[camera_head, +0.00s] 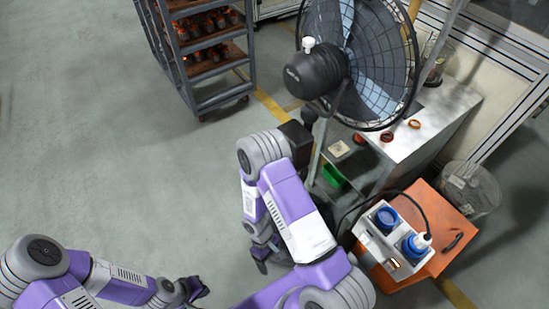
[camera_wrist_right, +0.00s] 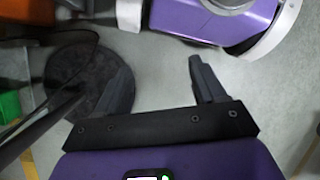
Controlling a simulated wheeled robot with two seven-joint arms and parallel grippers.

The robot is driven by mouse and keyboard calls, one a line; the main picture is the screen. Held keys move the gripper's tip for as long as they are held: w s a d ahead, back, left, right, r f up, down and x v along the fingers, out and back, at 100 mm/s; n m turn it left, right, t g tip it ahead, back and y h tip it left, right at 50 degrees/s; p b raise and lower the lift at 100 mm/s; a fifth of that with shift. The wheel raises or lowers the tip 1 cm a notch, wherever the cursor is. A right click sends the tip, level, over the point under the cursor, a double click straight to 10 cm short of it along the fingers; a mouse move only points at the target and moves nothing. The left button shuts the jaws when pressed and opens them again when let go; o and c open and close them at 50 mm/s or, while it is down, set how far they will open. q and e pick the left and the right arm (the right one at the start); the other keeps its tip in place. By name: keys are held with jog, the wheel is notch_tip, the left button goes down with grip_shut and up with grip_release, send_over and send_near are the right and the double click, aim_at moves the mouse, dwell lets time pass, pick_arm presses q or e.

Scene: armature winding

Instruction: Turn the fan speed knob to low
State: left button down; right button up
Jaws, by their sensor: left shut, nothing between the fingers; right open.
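The fan (camera_head: 362,50) stands upright at the top, its round black motor housing (camera_head: 315,72) facing me. A small white knob (camera_head: 308,43) sticks up from the housing. I cannot tell its setting or read the marks on the housing. My right gripper (camera_head: 266,254) is open and empty, low and well apart from the housing; its two spread fingers show in the right wrist view (camera_wrist_right: 160,68). There, the fan's round black base (camera_wrist_right: 78,78) and pole are on the left. My left gripper (camera_head: 196,289) is shut and empty at the bottom, far from the fan.
A metal bench (camera_head: 440,115) stands right of the fan with small copper-coloured rings on it. An orange box (camera_head: 425,215) carries a socket unit with blue caps and a cable. A rack (camera_head: 215,65) stands upper left. Floor on the left is clear.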

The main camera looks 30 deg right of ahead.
jog(key=w+d+r+n+t+h, duration=0.1)
jog(key=w+d+r+n+h, duration=0.45)
jog(key=w+d+h, duration=0.5)
jog(key=w+a+r+n+t+h+b, duration=0.1)
jog(key=w+a+r+n+t+h, duration=0.15)
jog(key=w+r+t+h, duration=0.75)
jog(key=w+d+r+g+y+b, duration=0.1)
jog(key=w+d+r+g+y, duration=0.1)
jog(key=d, duration=0.5)
notch_tip(320, 180, up, 3)
jog(key=w+g, duration=0.1)
jog(key=g, duration=0.1)
jog(key=shift+d+r+g+b, duration=0.2)
jog(key=shift+d+g+b, duration=0.1)
jog(key=shift+d+g, duration=0.1)
jog(key=shift+y, duration=0.25)
jog(key=c, duration=1)
